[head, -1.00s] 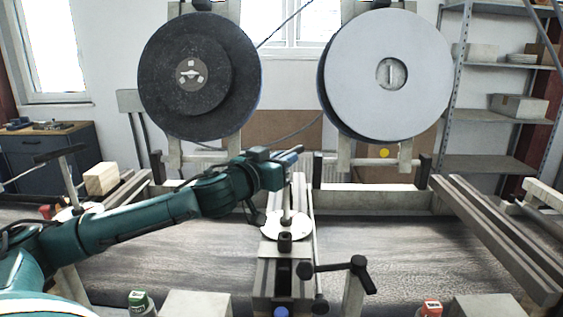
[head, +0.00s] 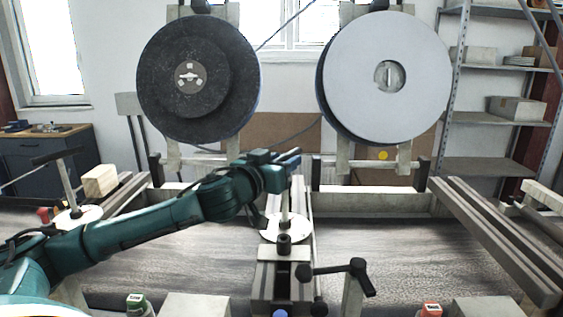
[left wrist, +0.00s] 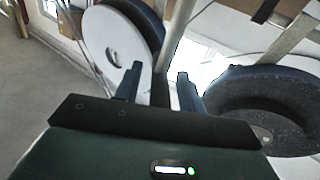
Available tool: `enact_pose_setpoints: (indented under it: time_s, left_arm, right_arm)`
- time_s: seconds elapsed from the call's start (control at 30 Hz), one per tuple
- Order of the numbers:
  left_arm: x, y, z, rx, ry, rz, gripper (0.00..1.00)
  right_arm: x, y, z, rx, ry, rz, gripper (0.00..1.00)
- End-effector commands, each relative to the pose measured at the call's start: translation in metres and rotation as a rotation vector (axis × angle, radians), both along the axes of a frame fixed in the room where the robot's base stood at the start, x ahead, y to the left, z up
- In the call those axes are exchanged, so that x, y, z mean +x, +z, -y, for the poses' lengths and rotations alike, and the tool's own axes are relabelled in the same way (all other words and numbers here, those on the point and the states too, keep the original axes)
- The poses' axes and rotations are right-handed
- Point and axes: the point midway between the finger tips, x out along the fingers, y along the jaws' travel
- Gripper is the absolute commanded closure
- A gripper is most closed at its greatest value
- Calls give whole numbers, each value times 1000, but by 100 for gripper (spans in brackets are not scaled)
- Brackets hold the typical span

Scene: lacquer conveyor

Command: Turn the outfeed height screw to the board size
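A height screw with an upright rod and a round pale dial disc (head: 284,229) stands at the middle of the conveyor. A similar one, with a black T-bar (head: 58,155) over a pale disc, stands at the far left. I cannot tell from labels which is the outfeed one. My left gripper (head: 289,158) is at the top of the middle screw's rod and hides whatever is there. My right gripper is not in view.
A black crank handle (head: 340,270) stands just in front of the middle screw. A dark wheel (head: 200,110) and a pale wheel (head: 350,75) hang behind. A wood block (head: 99,181) lies at the left. Rails (head: 490,240) run along the right.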

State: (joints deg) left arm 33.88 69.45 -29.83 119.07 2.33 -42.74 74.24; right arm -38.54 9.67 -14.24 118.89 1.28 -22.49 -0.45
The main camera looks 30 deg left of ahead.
Motion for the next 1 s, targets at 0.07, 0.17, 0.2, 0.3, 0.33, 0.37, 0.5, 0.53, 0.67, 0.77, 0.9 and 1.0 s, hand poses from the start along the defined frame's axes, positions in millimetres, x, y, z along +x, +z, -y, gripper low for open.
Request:
enact_pose_setpoints:
  time_s: [0.07, 0.17, 0.2, 0.3, 0.33, 0.37, 0.5, 0.53, 0.67, 0.77, 0.9, 1.0]
  left_arm:
    - [0, 0, 0, 0, 0, 0, 60]
    - [-1, 0, 0, 0, 0, 1, 60]
    - [-3, -1, 0, 1, 0, 0, 60]
    - [-12, -2, -1, 3, 1, 0, 60]
    - [-16, -3, 0, 4, 0, -1, 60]
    - [-21, -4, 0, 4, 0, 0, 60]
    - [-44, -6, 1, 8, 1, -2, 60]
    - [-49, -6, 1, 9, 0, -1, 60]
    - [-64, -4, 0, 8, 4, 0, 60]
    - [-73, -4, 1, 8, 3, 0, 60]
    - [-85, -3, 4, 10, -3, 4, 60]
    - [-94, -2, 5, 11, -4, 5, 60]
  right_arm:
    - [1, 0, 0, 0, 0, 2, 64]
    - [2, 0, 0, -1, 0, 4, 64]
    - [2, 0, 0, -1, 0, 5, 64]
    - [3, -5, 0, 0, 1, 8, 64]
    - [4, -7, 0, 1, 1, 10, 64]
    - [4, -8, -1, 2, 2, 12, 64]
    - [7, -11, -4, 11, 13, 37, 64]
    - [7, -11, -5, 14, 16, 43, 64]
    - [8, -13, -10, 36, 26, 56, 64]
    - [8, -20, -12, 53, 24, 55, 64]
    - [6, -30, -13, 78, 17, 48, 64]
    - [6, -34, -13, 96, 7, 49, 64]
